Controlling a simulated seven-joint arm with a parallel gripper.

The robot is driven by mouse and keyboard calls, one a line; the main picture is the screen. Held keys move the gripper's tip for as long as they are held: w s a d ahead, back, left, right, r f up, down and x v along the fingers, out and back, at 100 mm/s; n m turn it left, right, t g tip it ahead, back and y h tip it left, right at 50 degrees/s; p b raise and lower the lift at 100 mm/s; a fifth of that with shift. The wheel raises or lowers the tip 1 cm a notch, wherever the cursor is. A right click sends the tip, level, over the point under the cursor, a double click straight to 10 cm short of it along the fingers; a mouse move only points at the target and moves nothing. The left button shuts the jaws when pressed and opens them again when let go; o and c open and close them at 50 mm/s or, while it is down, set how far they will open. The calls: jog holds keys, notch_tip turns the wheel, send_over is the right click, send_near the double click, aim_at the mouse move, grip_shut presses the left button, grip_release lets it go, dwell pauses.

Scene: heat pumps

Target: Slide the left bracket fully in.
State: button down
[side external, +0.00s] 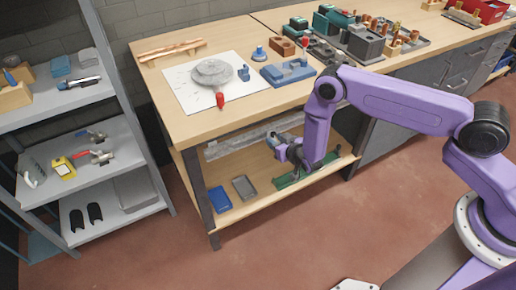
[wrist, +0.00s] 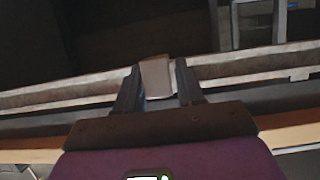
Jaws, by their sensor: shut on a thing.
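My gripper (side external: 282,151) reaches in under the workbench top, above the lower shelf. In the wrist view, its two dark fingers (wrist: 160,85) are shut on a small pale grey piece (wrist: 156,77). I cannot tell whether this piece is part of the left bracket. A long grey metal rail (side external: 232,146) runs under the bench top beside my gripper. In the wrist view, a long pale bar (wrist: 60,94) crosses behind the fingers. Its contact with the held piece is unclear. My arm hides part of the space behind the gripper.
A blue tray (side external: 219,200), a grey tray (side external: 244,187) and a green item (side external: 290,182) lie on the lower shelf. The bench leg (side external: 197,190) stands left of my gripper. Tools and parts cover much of the bench top (side external: 160,75).

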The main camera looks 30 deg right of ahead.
jog(key=shift+d, duration=1.95)
jog(key=c, duration=0.9)
grip_release()
jog(key=v, duration=1.7)
jog(key=shift+s+a+r, duration=0.1)
jog(key=shift+s+r, duration=0.05)
